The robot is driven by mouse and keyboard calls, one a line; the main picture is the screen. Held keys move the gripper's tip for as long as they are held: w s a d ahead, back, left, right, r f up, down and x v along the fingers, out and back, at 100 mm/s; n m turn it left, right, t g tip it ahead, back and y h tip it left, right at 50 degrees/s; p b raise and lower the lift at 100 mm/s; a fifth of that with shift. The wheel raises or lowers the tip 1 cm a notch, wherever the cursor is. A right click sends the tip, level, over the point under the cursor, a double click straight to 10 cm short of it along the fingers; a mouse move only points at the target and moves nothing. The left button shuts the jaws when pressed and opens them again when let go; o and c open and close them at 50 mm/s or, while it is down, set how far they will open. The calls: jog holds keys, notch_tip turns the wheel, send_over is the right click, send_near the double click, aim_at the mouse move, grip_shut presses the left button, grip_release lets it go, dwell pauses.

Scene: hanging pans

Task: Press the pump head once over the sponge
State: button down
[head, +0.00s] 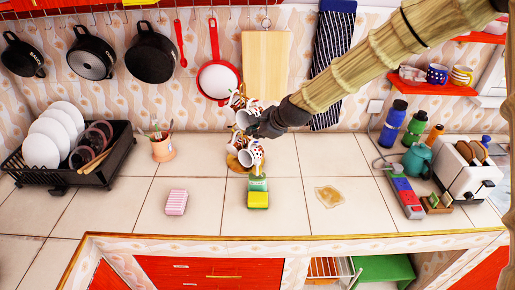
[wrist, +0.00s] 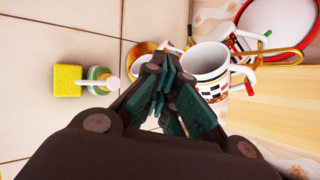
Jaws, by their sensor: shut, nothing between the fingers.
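A green soap dispenser (head: 257,184) stands on the tiled counter below the mugs, with a yellow sponge (head: 258,201) close in front of it. In the wrist view the dispenser (wrist: 97,74) has a white pump head (wrist: 112,83), and the yellow sponge (wrist: 68,81) is left of it. My gripper (head: 250,130) is shut and empty, above and behind the dispenser, beside the hanging mugs. In the wrist view its fingertips (wrist: 163,70) are to the right of the pump head and apart from it.
Several patterned mugs (head: 252,155) hang on a stand close around my gripper; a white mug (wrist: 207,64) is just right of the fingers. The counter's front is mostly clear.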

jog(key=w, duration=0.1)
jog(key=b, duration=0.3)
send_over(255, 162)
jog(key=w, duration=0.2)
notch_tip(255, 162, down, 5)
jog(key=shift+s, duration=0.1)
jog(key=shift+s+f+b, duration=0.15)
jog(key=shift+f+b, duration=0.2)
jog(key=shift+b, duration=0.15)
jog(key=shift+s+f+b, duration=0.4)
jog(key=shift+s+b, duration=0.05)
jog(key=shift+s, duration=0.35)
jog(key=shift+w+f, duration=0.55)
jog(key=shift+f, duration=0.3)
jog(key=shift+s+r, duration=0.4)
jog(key=shift+s, duration=0.15)
jog(key=shift+w+f, duration=0.25)
jog(key=shift+w, duration=0.1)
jog(key=shift+s+r, duration=0.15)
jog(key=shift+s, duration=0.05)
